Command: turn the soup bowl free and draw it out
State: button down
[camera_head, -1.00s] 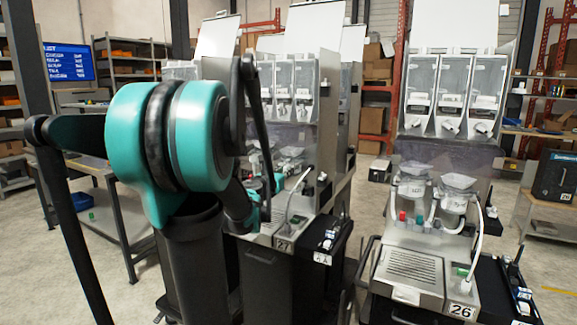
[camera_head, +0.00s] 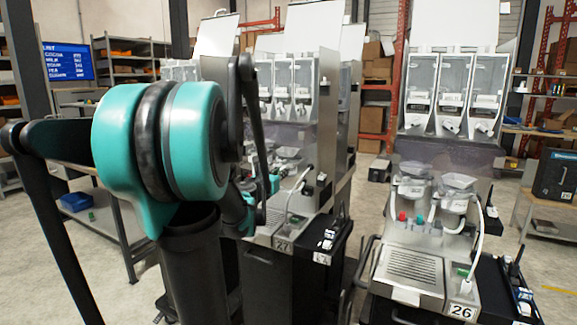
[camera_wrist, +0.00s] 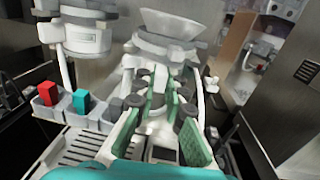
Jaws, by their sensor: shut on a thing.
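In the wrist view a white soup bowl (camera_wrist: 165,50) with a wide flared funnel top is in front of a grey machine panel. My gripper (camera_wrist: 162,85) has green-padded fingers and is shut on the lower part of this bowl. The fingers hide much of its base and outlet. I cannot tell whether the bowl is still seated on its mount. In the head view my arm hides the held bowl and most of the gripper.
A second white bowl (camera_wrist: 85,35) hangs close on the left. A grey holder (camera_wrist: 60,115) with a red block (camera_wrist: 47,93) and a teal block (camera_wrist: 81,101) is below it. A slotted drip tray (camera_wrist: 75,150) lies underneath. Another dispenser (camera_head: 430,200), marked 26, stands right.

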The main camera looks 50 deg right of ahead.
jog(key=shift+a, duration=0.45)
jog(key=shift+w+a+m+g+h, duration=0.1)
jog(key=shift+w+m+g+h, duration=0.2)
jog(key=shift+m+g, duration=0.3)
jog(key=shift+s+a, duration=0.1)
jog(key=shift+v, duration=2.25)
jog(key=shift+s+r, duration=0.1)
jog(key=shift+a, duration=0.15)
jog(key=v, duration=0.8)
jog(key=shift+s+a, duration=0.15)
jog(key=shift+a, duration=0.2)
